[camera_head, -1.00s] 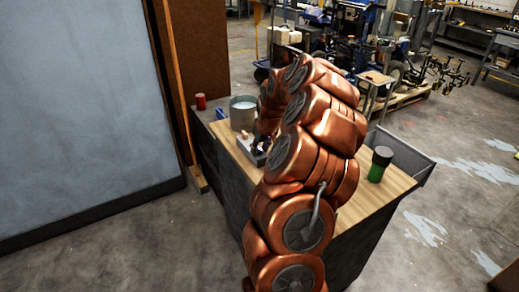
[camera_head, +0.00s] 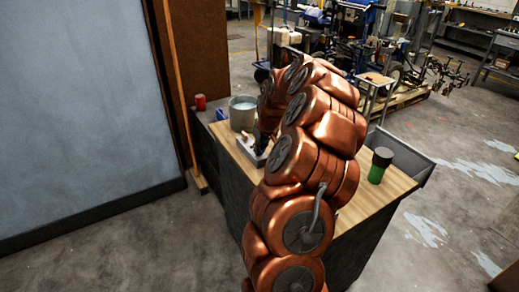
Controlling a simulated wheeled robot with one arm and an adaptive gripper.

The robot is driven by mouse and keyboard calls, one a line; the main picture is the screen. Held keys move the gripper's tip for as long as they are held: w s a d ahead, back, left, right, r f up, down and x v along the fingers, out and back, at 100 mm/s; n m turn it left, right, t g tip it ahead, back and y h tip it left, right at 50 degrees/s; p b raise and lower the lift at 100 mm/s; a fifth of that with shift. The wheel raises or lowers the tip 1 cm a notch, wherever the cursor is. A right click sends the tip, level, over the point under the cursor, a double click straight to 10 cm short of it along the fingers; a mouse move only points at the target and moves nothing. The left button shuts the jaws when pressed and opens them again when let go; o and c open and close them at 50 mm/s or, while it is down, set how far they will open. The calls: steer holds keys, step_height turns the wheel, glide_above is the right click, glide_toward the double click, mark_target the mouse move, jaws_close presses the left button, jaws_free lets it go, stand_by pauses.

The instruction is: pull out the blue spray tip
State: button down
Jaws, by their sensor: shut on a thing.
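My gripper (camera_head: 262,138) is small and dark in the head view, mostly behind my copper arm. It points down at a small grey metal holder (camera_head: 249,149) on the wooden bench top. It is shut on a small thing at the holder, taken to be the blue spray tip. The tip itself is hidden by the gripper and arm, so I cannot tell whether it is still seated. A small pale orange piece (camera_head: 243,139) shows at the holder's left side.
A grey pot (camera_head: 242,116) with pale contents stands behind the holder. A red can (camera_head: 200,103) is at the bench's far left corner. A green jar with a dark lid (camera_head: 380,166) stands on the right. A grey tray (camera_head: 411,158) adjoins the bench's right edge.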

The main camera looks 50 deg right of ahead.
steer(key=shift+r, duration=0.65)
steer(key=shift+r, duration=2.35)
